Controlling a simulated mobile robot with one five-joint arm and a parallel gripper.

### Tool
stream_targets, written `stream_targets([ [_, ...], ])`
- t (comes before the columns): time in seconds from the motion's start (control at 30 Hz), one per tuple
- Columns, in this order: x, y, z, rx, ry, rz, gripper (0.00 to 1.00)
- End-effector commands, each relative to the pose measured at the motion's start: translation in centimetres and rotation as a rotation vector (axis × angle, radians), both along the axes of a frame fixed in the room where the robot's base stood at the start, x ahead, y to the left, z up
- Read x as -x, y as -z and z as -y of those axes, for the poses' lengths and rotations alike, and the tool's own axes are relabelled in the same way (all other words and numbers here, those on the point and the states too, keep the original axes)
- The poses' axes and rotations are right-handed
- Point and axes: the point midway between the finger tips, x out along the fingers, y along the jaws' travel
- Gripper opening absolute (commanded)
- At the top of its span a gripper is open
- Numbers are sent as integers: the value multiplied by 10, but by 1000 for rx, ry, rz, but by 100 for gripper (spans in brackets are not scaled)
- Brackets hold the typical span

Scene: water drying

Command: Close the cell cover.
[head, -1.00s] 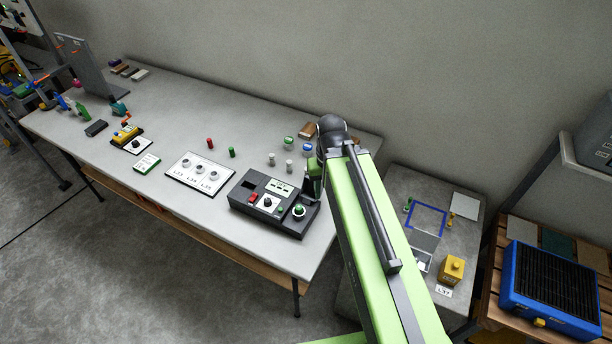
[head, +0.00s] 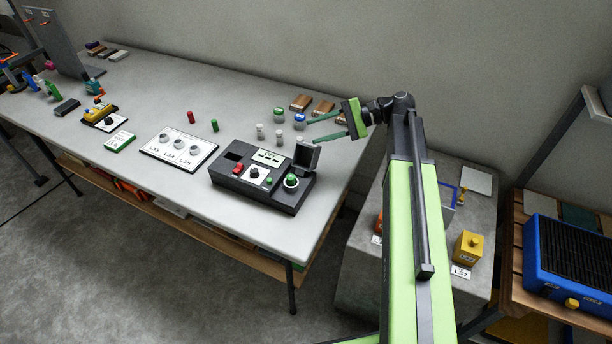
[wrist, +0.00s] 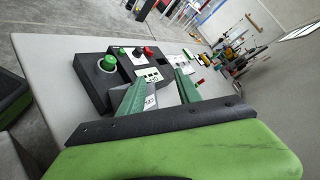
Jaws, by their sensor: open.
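The black tester box (head: 262,178) lies on the grey bench. Its cell (head: 291,182) is a pale ring with a green top at the right end. The dark cell cover (head: 307,156) stands raised behind the cell, so the cell is uncovered. My gripper (head: 313,130) is open and empty, above and behind the cover, its green fingers pointing left. I see no contact with the cover. In the wrist view, my gripper (wrist: 162,78) shows two green fingers reaching toward the box (wrist: 113,68) and the green-topped cell (wrist: 107,62). The cover is hard to make out there.
A white board with grey sockets (head: 177,148) lies left of the box. Small cylinders (head: 260,131) and brown blocks (head: 301,102) stand behind it. A lower stand with a yellow block (head: 467,246) is at right. The bench front is clear.

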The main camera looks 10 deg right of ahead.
Motion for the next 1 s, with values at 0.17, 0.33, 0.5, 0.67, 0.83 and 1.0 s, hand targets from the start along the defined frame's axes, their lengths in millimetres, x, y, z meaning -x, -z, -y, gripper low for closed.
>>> stream_targets([
  [0.17, -9, 72, 91, -64, 134, 31, 40],
  [0.33, -1, 91, 126, -61, 190, 33, 40],
  [0.5, 0, 89, 129, -60, 196, 33, 40],
  [0.67, -4, 94, 112, -59, 194, 33, 40],
  [0.83, -14, 106, 73, -59, 191, 33, 40],
  [1.0, -27, 116, 32, -60, 191, 32, 40],
])
